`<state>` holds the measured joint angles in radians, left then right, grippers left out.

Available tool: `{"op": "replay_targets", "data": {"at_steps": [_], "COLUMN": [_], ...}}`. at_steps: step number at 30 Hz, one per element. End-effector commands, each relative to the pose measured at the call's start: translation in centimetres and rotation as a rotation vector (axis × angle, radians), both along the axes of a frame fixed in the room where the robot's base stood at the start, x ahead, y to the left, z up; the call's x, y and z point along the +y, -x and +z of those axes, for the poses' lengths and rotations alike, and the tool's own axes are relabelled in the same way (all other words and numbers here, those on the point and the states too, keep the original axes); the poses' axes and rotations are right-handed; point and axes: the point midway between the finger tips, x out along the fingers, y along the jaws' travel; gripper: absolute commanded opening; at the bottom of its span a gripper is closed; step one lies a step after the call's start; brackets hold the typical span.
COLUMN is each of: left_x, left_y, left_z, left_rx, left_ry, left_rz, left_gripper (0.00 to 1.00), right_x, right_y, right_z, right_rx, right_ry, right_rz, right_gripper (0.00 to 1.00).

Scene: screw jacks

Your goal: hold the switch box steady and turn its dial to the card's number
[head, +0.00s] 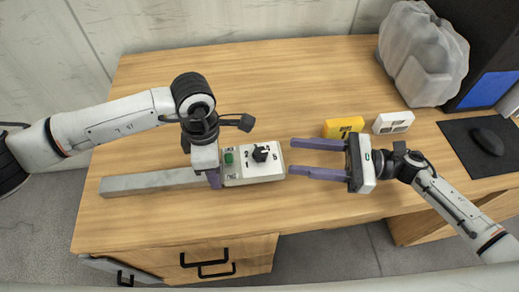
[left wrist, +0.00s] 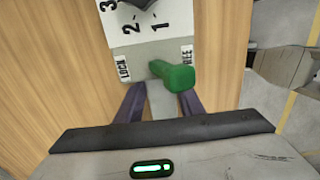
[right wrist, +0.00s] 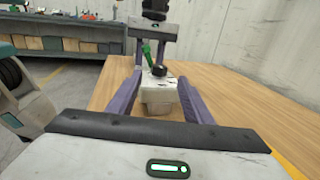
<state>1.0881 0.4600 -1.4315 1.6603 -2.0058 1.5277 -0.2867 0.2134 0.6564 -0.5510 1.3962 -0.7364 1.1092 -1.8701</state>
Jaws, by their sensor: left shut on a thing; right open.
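The white switch box (head: 235,179) lies on the table with a black dial (head: 260,154), printed numbers and a green lever (left wrist: 175,76) between LOCK and FREE marks. The lever leans toward FREE in the left wrist view. Where the dial points is too small to tell. My left gripper (head: 214,179) is shut on the narrow grey end of the box. My right gripper (head: 290,157) is open and empty, its fingertips just right of the box and level with the dial. The yellow card (head: 343,126) stands behind the right gripper; its number looks like 1.
A long grey bar (head: 150,182) lies left of the box. A white block (head: 393,122) sits right of the card. A grey plastic-like lump (head: 422,55), dark monitor and mouse (head: 488,141) on a black mat are at the right. The table's back left is clear.

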Motion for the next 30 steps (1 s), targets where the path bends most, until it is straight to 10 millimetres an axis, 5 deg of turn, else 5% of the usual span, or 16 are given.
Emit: {"op": "replay_targets", "data": {"at_steps": [9,15,27,30], "left_x": [0.0,0.0,0.0,0.0], "left_y": [-0.1,-0.1,-0.1,-0.1], "left_z": [0.1,0.1,0.2,0.2], "left_rx": [-0.003,-0.003,-0.003,-0.003], "left_ry": [0.001,0.001,0.002,0.002], "left_rz": [0.0,0.0,0.0,0.0], "left_gripper": [0.0,0.0,0.0,0.0], "right_x": [6.5,9.0,9.7,9.7], "right_y": [-1.0,-1.4,-1.5,-1.5], "right_z": [0.2,0.1,0.1,0.1], "right_rx": [-0.001,0.0,0.001,0.0], "right_ry": [-0.002,-0.001,0.001,0.001], "right_rz": [0.004,0.004,0.003,0.003], "right_gripper": [0.46,0.46,0.46,0.31]}}
